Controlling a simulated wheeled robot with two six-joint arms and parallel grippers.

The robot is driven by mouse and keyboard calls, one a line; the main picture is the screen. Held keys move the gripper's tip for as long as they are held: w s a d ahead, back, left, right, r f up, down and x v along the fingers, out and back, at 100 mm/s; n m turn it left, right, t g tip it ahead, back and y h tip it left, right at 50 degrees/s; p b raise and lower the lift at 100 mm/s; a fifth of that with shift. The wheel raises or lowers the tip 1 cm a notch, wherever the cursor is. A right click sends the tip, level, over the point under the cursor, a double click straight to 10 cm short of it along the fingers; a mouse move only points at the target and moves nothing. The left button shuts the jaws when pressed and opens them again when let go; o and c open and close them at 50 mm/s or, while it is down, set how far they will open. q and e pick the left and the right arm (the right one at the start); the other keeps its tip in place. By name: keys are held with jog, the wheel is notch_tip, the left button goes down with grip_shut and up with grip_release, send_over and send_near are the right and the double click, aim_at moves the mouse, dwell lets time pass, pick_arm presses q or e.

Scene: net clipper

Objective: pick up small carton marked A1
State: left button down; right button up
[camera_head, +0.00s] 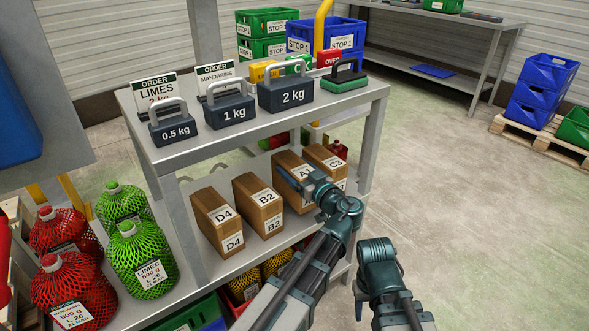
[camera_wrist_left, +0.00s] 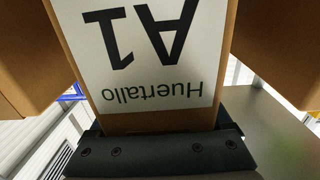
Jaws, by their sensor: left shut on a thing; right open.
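The small carton marked A1 (camera_head: 288,165) is brown with a white label and stands in a row of cartons on the middle shelf, between B2 and C3. Its lower right part is hidden behind my arm. My left gripper (camera_head: 296,181) is shut on it, at its label side. In the left wrist view the A1 carton (camera_wrist_left: 150,60) fills the middle, label upside down, with the dark gripper bar (camera_wrist_left: 155,152) across its near end. My right gripper (camera_head: 361,298) hangs low at the right, apart from the shelf; its fingers are hard to make out.
Cartons B2 (camera_head: 252,205) and D4 (camera_head: 216,220) stand to the left, C3 (camera_head: 324,158) close on the right. Above is the grey shelf top (camera_head: 235,138) with weights. Netted red and green bags stand at the left. The floor (camera_head: 470,220) at right is clear.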

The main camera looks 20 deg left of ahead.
pick_arm(q)
notch_tip(320, 180, up, 7)
jog(key=p, duration=0.6)
jog(key=shift+r, duration=0.1)
